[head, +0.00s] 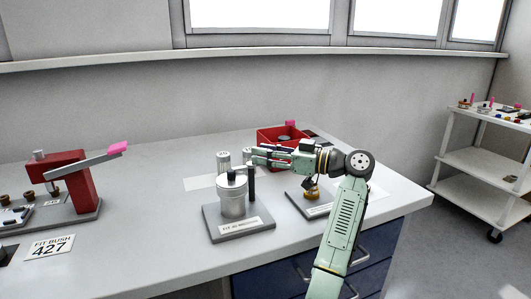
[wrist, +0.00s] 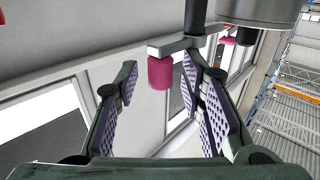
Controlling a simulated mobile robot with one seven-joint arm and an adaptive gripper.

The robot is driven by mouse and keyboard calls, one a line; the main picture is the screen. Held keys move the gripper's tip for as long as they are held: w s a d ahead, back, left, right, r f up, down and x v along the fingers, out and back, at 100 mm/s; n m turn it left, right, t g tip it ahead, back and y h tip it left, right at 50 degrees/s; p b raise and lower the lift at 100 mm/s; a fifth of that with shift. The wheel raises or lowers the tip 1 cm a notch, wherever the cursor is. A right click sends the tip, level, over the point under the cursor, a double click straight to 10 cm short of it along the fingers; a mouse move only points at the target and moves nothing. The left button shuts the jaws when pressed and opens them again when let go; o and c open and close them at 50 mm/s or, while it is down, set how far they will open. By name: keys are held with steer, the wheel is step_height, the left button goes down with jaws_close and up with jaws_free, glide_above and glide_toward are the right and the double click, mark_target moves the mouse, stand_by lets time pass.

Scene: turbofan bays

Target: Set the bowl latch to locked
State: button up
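The bowl (head: 234,204) is a silver cylinder with a dark knob on top, standing on a grey labelled base plate (head: 225,232). A black post (head: 251,183) stands at its right side. My gripper (head: 256,155) is above and behind the bowl, pointing left. In the wrist view my gripper (wrist: 158,75) is open. A magenta grip (wrist: 160,73) on a grey arm (wrist: 175,45) shows between its fingers, nearer the right one and apparently not clasped. It looks like the latch handle. A dark post (wrist: 196,15) and silver body (wrist: 258,10) are beside it. The latch position is unclear.
A red press with a pink-tipped lever (head: 75,185) stands at left by a sign (head: 49,246). A red bin (head: 270,138) and grey cylinders (head: 223,160) are behind my gripper. Another base plate (head: 300,205) lies right of the bowl. A white cart (head: 480,165) stands far right.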

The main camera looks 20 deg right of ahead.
steer(key=v, duration=1.2)
steer(key=shift+s, duration=0.1)
